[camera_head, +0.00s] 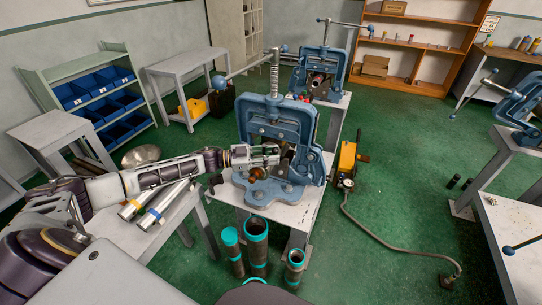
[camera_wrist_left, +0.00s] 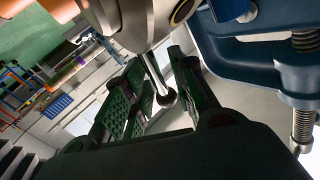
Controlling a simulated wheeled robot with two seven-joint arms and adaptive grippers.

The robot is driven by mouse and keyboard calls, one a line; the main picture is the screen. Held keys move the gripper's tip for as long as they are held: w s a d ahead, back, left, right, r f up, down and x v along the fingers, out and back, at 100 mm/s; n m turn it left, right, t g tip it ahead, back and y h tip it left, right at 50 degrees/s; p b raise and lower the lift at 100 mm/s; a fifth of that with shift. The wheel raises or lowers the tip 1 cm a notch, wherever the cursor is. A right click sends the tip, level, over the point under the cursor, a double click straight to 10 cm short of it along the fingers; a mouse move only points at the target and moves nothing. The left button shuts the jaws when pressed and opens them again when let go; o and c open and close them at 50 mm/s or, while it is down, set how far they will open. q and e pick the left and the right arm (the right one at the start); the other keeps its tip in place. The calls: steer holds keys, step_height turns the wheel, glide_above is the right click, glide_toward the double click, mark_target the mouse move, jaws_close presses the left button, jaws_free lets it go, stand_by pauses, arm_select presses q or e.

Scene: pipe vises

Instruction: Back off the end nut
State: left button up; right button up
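The blue pipe vise (camera_head: 275,122) stands on a pale bench in the middle of the head view. My left gripper (camera_head: 272,155) reaches in from the left to the front of its jaw opening. In the left wrist view its two green-padded fingers (camera_wrist_left: 162,98) are apart. A metal rod with a ball end (camera_wrist_left: 165,97) shows between them; I cannot tell whether they touch it. The rod comes down from a grey rounded metal body (camera_wrist_left: 125,20). A dark ring with a yellowish rim (camera_wrist_left: 181,11) sits beside that body. I cannot single out the end nut. My right gripper is out of view.
Teal-banded pipes (camera_head: 256,243) stand on the floor before the vise bench (camera_head: 300,215). Two metal tubes (camera_head: 165,203) lie on a left bench. A yellow machine (camera_head: 347,160) with a hose stands right of the vise. Another blue vise (camera_head: 318,75) stands behind.

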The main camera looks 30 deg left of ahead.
arm_select(q)
jaws_close()
